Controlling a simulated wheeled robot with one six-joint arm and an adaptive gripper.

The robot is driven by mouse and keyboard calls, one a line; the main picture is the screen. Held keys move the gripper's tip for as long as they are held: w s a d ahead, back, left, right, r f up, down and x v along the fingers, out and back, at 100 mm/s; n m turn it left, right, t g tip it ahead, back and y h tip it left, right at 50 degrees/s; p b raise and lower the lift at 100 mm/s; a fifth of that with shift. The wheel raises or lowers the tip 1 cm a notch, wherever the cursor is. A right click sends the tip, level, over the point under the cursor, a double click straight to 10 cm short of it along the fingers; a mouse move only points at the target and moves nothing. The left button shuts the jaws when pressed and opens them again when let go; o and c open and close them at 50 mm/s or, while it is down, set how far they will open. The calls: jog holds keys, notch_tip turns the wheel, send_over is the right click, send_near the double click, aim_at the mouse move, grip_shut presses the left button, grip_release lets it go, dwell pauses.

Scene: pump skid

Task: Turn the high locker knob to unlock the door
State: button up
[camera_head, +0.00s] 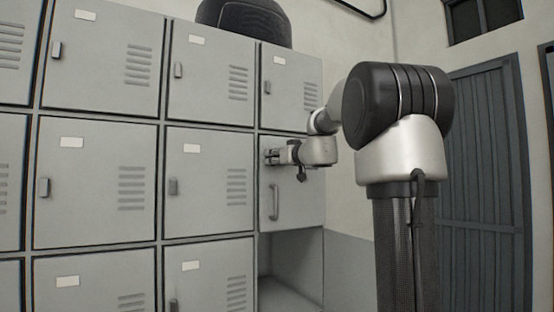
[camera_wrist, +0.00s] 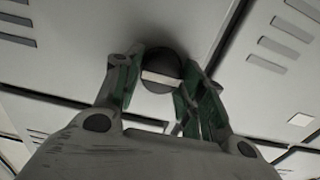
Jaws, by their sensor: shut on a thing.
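The locker door (camera_head: 297,205) is grey, in the right column of the middle row, with a curved handle (camera_head: 274,202) on its left side. My gripper (camera_head: 270,156) is at the upper left of this door, above the handle. In the wrist view, a round dark knob (camera_wrist: 160,72) with a pale bar across its face sits between the two green-padded fingers of my gripper (camera_wrist: 160,88). The fingers are shut on the knob. In the head view the knob is hidden by my gripper. The door looks closed.
An open, empty compartment (camera_head: 290,292) lies below the door. Other grey lockers (camera_head: 100,180) with small latches fill the left. A black bag (camera_head: 245,18) lies on top. A dark blue door (camera_head: 488,180) stands at the right.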

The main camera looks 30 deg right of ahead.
jog(key=shift+m, duration=0.4)
jog(key=shift+d+f+m, duration=0.1)
jog(key=shift+m, duration=2.75)
jog(key=shift+d+f+m, duration=0.1)
jog(key=shift+m, duration=2.7)
jog(key=shift+d+f+m, duration=0.1)
jog(key=shift+m, duration=2.75)
jog(key=o, duration=1)
jog(key=shift+s, duration=0.1)
